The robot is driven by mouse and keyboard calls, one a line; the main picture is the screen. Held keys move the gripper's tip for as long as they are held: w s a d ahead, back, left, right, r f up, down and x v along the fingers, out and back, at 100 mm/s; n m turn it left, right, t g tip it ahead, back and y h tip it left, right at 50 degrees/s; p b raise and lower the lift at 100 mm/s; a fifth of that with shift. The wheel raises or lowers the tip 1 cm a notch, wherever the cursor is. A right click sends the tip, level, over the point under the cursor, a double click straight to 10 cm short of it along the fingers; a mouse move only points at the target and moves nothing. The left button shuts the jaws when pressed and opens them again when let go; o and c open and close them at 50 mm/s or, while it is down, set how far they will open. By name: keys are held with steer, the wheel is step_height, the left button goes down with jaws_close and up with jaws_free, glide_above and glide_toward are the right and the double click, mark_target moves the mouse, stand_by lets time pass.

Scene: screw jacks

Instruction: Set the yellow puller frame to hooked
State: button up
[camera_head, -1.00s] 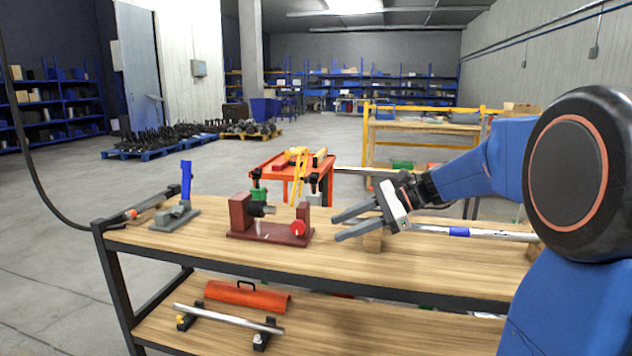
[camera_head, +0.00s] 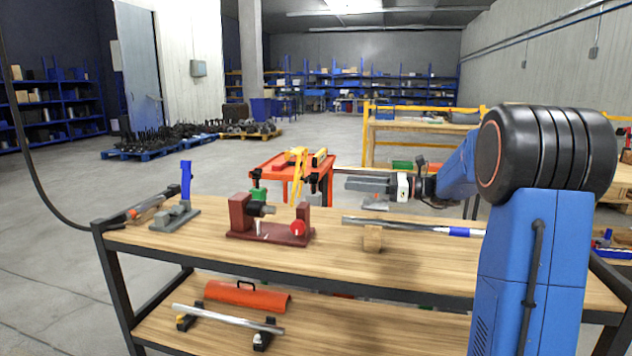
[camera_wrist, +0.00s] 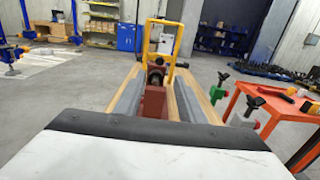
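The yellow puller frame (camera_head: 299,176) rises above the right post of the dark red fixture (camera_head: 270,234) on the workbench, leaning slightly. In the wrist view the yellow frame (camera_wrist: 161,48) is an inverted U standing straight ahead, with the dark red fixture (camera_wrist: 153,103) below it. My gripper (camera_head: 346,192) is to the right of the frame in the head view, above the bench and apart from it. In the wrist view its two grey fingers (camera_wrist: 158,75) are spread with nothing gripped between them. Whether the frame touches anything at its top cannot be told.
A grey fixture with a blue lever (camera_head: 176,214) stands at bench left. An orange table (camera_head: 283,165) with green and black tools is behind the bench.

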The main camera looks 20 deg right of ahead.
glide_toward(300, 177)
steer(key=x, duration=0.3)
steer(key=w+x, duration=0.1)
steer(key=x, duration=0.1)
steer(key=shift+d+f, duration=0.15)
steer(key=shift+f, duration=0.25)
jaws_close()
